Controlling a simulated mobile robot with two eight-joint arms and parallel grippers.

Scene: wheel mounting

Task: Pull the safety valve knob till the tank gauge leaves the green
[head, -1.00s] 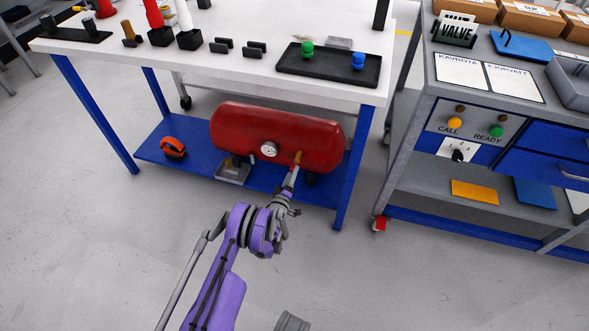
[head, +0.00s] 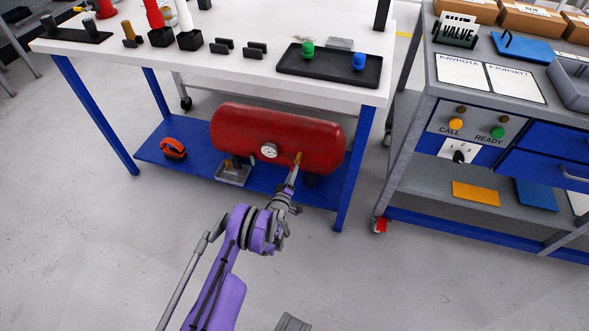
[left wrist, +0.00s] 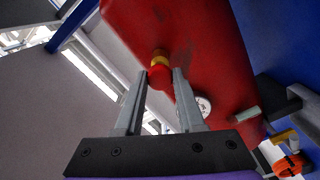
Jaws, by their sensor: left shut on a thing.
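The red tank (head: 240,123) lies on the blue lower shelf of the white workbench in the head view. Its round white gauge (head: 269,151) faces me, but the needle is too small to read. The safety valve has a brass body (left wrist: 160,56) and a red knob (left wrist: 160,76) in the left wrist view. My left gripper (head: 296,164) reaches the valve at the tank's right part. In the left wrist view its two fingers (left wrist: 160,78) are shut on the red knob from both sides. The gauge (left wrist: 203,106) is partly hidden behind a finger there.
The white bench top (head: 215,70) overhangs the tank, and a blue leg (head: 350,180) stands to its right. A grey tray (head: 233,176) and an orange object (head: 173,147) lie on the shelf. A grey cart (head: 410,150) stands at right. Floor in front is free.

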